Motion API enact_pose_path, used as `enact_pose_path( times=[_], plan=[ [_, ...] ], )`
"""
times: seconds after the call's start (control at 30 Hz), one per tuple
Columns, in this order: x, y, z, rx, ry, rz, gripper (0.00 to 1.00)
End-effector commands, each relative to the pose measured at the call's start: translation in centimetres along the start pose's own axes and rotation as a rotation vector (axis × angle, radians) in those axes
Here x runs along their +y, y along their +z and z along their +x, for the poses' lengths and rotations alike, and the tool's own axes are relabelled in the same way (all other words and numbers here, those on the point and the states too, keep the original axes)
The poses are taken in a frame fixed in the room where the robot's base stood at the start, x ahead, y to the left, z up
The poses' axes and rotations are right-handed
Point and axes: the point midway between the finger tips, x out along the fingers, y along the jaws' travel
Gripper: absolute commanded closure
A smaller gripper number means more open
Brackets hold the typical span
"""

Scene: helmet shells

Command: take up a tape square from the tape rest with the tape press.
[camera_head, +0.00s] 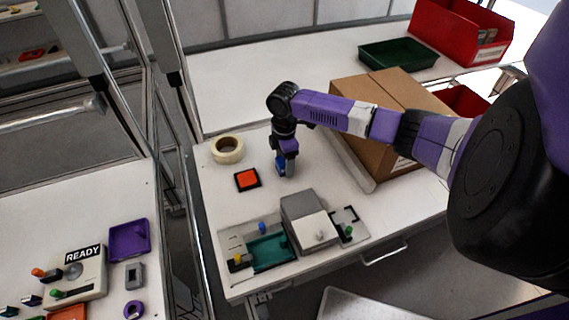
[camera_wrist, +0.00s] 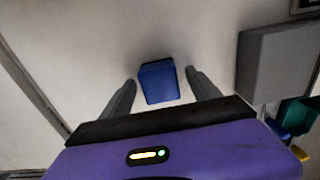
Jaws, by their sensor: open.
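A blue block (camera_wrist: 160,84), which looks like the tape press, stands on the white table. It also shows in the head view (camera_head: 281,168), partly hidden by my gripper (camera_head: 286,172). In the wrist view my gripper (camera_wrist: 161,80) is open, with one finger on each side of the blue block and a gap visible at both sides. I cannot tell how far down the fingers reach around it. An orange square (camera_head: 247,179) lies on a black square base (camera_head: 238,188), which looks like the tape rest, just left of my gripper in the head view.
A cream tape roll (camera_head: 240,155) lies behind the orange square. A fixture with a teal tray (camera_head: 270,254) and a grey block (camera_head: 298,206) stands at the table's front. A cardboard box (camera_head: 372,130) stands to the right. Bare table lies between the box and my gripper.

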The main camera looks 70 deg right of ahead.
Motion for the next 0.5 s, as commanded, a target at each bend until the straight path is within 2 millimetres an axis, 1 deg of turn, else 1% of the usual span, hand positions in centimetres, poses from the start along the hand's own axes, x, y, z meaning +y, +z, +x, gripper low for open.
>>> enact_pose_path(
  times=[0.23, 0.27, 0.3, 0.37, 0.5],
  plan=[
    [0.02, -0.04, 0.24, 0.001, 0.001, -0.001, 0.29],
    [0.02, -0.04, 0.24, 0.001, 0.001, -0.001, 0.33],
    [0.02, -0.04, 0.23, 0.001, 0.001, -0.001, 0.41],
    [0.02, -0.03, 0.23, 0.001, 0.001, -0.001, 0.53],
    [0.02, -0.03, 0.21, 0.001, 0.001, -0.001, 0.80]
  ],
)
